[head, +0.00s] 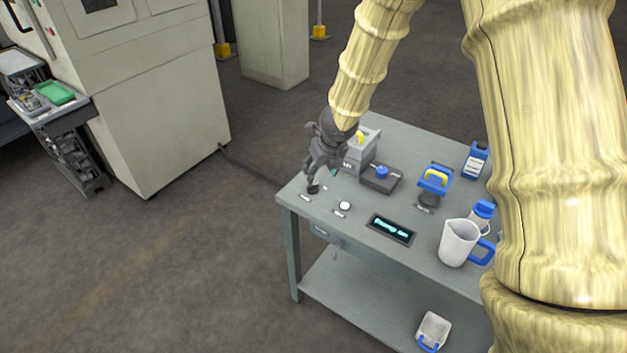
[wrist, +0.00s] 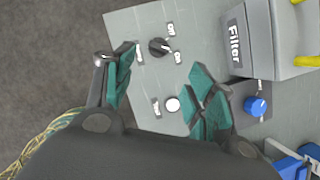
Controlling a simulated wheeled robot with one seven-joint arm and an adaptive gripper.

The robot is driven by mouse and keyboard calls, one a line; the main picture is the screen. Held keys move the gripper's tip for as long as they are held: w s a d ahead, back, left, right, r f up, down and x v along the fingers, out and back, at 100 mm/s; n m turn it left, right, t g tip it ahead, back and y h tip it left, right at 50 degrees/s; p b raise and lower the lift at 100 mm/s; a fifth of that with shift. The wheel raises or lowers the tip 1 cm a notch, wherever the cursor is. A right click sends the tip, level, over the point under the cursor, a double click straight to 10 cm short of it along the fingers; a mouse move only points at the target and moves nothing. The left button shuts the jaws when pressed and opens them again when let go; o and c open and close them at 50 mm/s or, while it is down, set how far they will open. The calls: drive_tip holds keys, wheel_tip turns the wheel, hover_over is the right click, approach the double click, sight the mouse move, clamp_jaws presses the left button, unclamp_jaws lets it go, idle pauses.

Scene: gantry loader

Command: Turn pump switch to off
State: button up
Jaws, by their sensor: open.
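The pump switch is a small black rotary knob (wrist: 159,47) on the grey bench top. In the wrist view it has short labels beside it; two look like "Off" and "On". Its light mark seems to lie on the side nearer "On", but it is small. In the head view the knob (head: 313,188) is at the bench's left corner. My gripper (head: 315,174) is just above it, pointing down. In the wrist view my open gripper (wrist: 158,88) has its teal-padded fingers spread wide and empty. The knob lies beyond them, between their directions, and no contact shows.
A white button (wrist: 172,105) sits near the knob. The grey Filter box (wrist: 236,38) and a blue knob (wrist: 257,106) are to the right. The bench (head: 290,200) also holds a display (head: 391,229), a white jug (head: 458,243) and blue-capped bottles. Floor left of the bench is clear.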

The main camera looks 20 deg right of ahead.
hover_over(313, 185)
drive_tip(key=s, duration=0.3)
wheel_tip(313, 185, down, 5)
drive_tip(key=shift+w+d+r, duration=0.1)
drive_tip(key=shift+w+r, duration=0.05)
drive_tip(key=shift+x, duration=2.55)
drive_tip(key=c, duration=1)
